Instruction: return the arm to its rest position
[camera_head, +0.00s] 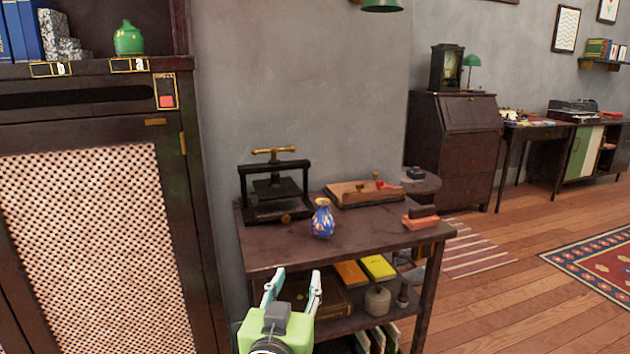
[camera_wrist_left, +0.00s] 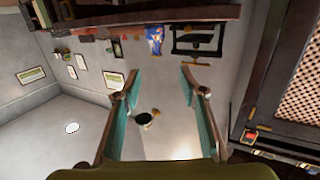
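My left gripper (camera_head: 292,288) is at the bottom of the head view, in front of the dark side table (camera_head: 345,240). Its two fingers stand apart with nothing between them. The left wrist view also shows the open fingers of the left gripper (camera_wrist_left: 157,85), with the room upside down behind them. A blue vase with a gold rim (camera_head: 322,219) stands upright on the table top, beyond and apart from the gripper. The vase also shows in the left wrist view (camera_wrist_left: 155,40). My right gripper is in neither view.
A black press (camera_head: 274,190), a wooden board (camera_head: 365,193) and a red block (camera_head: 421,222) are on the table top. Wooden floor at the right is open.

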